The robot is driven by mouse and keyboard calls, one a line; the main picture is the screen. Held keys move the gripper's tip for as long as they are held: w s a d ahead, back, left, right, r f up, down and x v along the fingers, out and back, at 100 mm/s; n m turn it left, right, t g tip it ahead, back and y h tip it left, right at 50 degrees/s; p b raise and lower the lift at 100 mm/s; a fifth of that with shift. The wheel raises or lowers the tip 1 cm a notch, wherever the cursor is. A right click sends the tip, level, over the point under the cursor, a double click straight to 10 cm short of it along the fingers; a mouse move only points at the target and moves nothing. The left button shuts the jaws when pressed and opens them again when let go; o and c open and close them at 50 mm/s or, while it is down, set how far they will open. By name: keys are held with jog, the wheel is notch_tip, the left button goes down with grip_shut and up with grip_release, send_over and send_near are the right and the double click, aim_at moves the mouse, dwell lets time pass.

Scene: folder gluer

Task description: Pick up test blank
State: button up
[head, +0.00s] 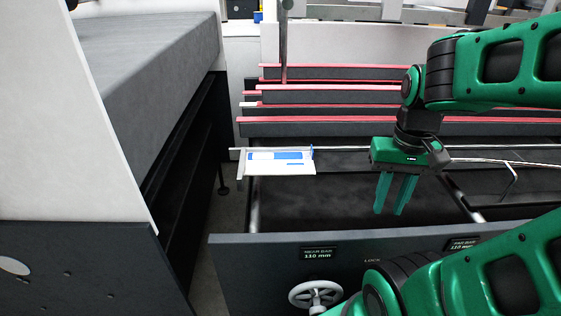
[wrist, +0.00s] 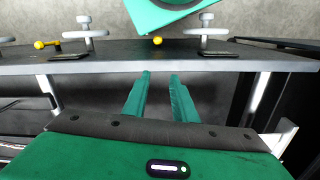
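The test blank appears to be the flat white piece with blue panels (head: 283,167) in the head view, lying at the left end of the machine's rail beside a thin grey upright bar. My gripper (head: 390,212) is to the right of it, clearly apart, pointing down over the dark bed. In the wrist view my gripper (wrist: 160,78) shows two green fingers with a gap between them and nothing held. A white edge (wrist: 286,138) shows at the right of the wrist view; I cannot tell whether it is the blank.
A dark front panel (head: 270,250) with a white handwheel (head: 316,294) and bar labels stands nearest me. Red-topped bars (head: 340,89) cross behind. A thin rail (head: 480,160) runs past my gripper. A large grey and white machine body (head: 150,75) stands at left.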

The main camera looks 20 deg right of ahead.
notch_tip(320, 180, up, 8)
jog(key=n, duration=0.2)
send_over(312, 150)
jog(key=shift+f, duration=5.1)
grip_shut()
